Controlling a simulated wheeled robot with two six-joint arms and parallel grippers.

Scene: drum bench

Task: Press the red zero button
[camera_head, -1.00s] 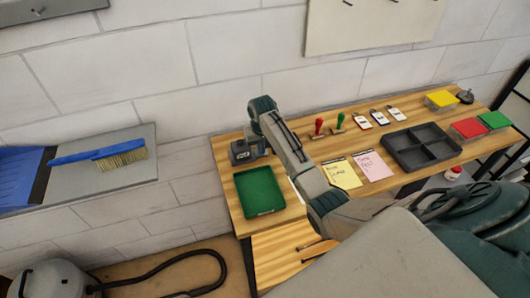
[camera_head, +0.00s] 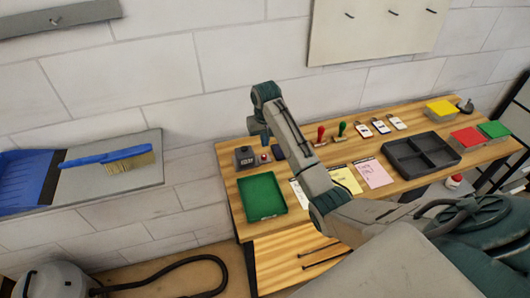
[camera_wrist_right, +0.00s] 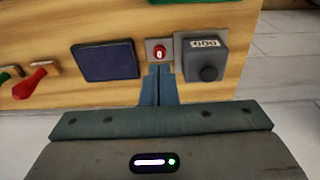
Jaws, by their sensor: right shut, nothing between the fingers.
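The red zero button (camera_head: 265,157) sits on a small grey plate near the bench's back left corner. In the right wrist view the button (camera_wrist_right: 159,54) shows a white 0. A grey counter box (camera_head: 244,157) with a dark knob stands beside it; its number display shows in the right wrist view (camera_wrist_right: 207,45). My right gripper (camera_head: 266,143) points down near the button. In the right wrist view its blue fingers (camera_wrist_right: 159,70) are together and empty, their tips just below the button in the picture. I cannot tell whether they touch it. My left gripper is not in view.
A dark blue pad (camera_wrist_right: 106,60) lies on the button's other side. A green tray (camera_head: 263,197) is in front.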

